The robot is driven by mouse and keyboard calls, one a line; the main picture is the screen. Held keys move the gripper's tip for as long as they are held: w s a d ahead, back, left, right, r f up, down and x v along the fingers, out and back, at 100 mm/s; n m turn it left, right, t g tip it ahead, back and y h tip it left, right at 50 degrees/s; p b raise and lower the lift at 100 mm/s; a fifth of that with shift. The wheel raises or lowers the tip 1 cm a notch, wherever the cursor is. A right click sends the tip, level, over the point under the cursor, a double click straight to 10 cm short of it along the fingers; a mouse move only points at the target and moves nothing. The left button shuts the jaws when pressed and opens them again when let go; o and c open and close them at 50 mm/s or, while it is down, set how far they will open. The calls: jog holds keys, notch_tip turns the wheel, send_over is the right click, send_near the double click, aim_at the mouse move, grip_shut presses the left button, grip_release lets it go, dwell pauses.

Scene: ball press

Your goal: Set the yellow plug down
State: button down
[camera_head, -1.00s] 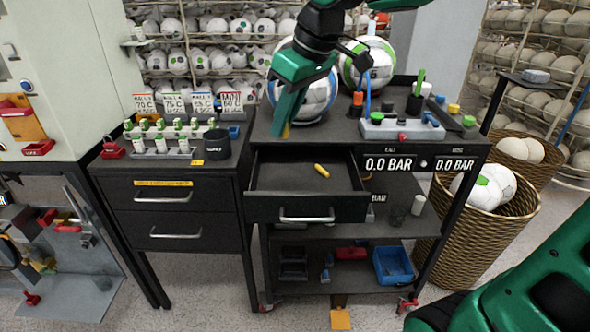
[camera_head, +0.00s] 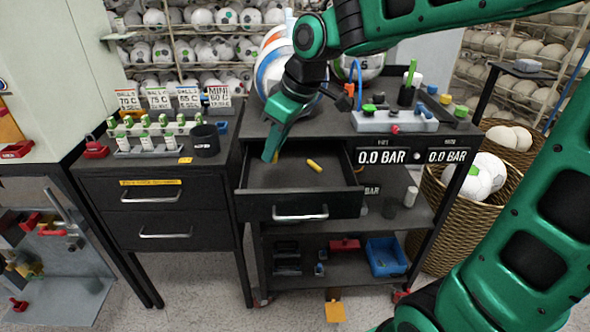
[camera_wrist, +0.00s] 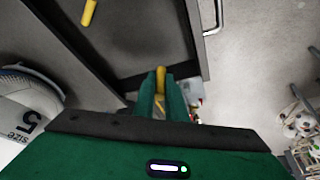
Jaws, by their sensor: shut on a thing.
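My gripper (camera_head: 270,156) points down at the left side of the open drawer (camera_head: 300,208). In the wrist view its green fingers (camera_wrist: 161,90) are shut on a yellow plug (camera_wrist: 161,76), which sticks out past the fingertips. In the head view the held plug is mostly hidden by the fingers. The plug is near the drawer's left wall; I cannot tell whether it touches the drawer. A second yellow plug (camera_head: 314,165) lies loose on the drawer floor, to the right of my gripper; it also shows at the top left of the wrist view (camera_wrist: 89,12).
A large ball (camera_head: 273,70) sits on the worktop behind my gripper. A grey pressure unit (camera_head: 396,122) stands to the right above the drawer. A black cup (camera_head: 205,140) and small bottles stand on the left cabinet. The drawer's middle floor is mostly clear.

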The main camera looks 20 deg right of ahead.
jog(key=w+d+f, duration=0.4)
jog(key=d, duration=0.1)
jog(key=w+d+f, duration=0.2)
jog(key=w+d, duration=0.1)
jog(key=shift+f, duration=0.25)
jog(key=shift+w+f, duration=0.1)
jog(key=shift+f, duration=1.9)
jog(key=shift+f, duration=0.1)
jog(key=c, duration=1.8)
grip_release()
jog(key=v, duration=1.2)
jog(key=s+d+f+m+g+h, duration=0.1)
jog(key=s+d+m, duration=0.3)
jog(key=s, duration=0.6)
jog(key=s+d+f+m+g+h, duration=0.1)
jog(key=s+d+f+m, duration=0.3)
jog(key=s, duration=0.5)
jog(key=s+d+f+m+g, duration=0.1)
jog(key=s+d+f+m, duration=0.2)
jog(key=s, duration=0.7)
jog(key=d+m, duration=0.2)
jog(key=m, duration=0.1)
jog(key=shift+s+f+m+h, duration=0.15)
jog(key=shift+s+m+h, duration=0.2)
jog(key=shift+m+h, duration=0.05)
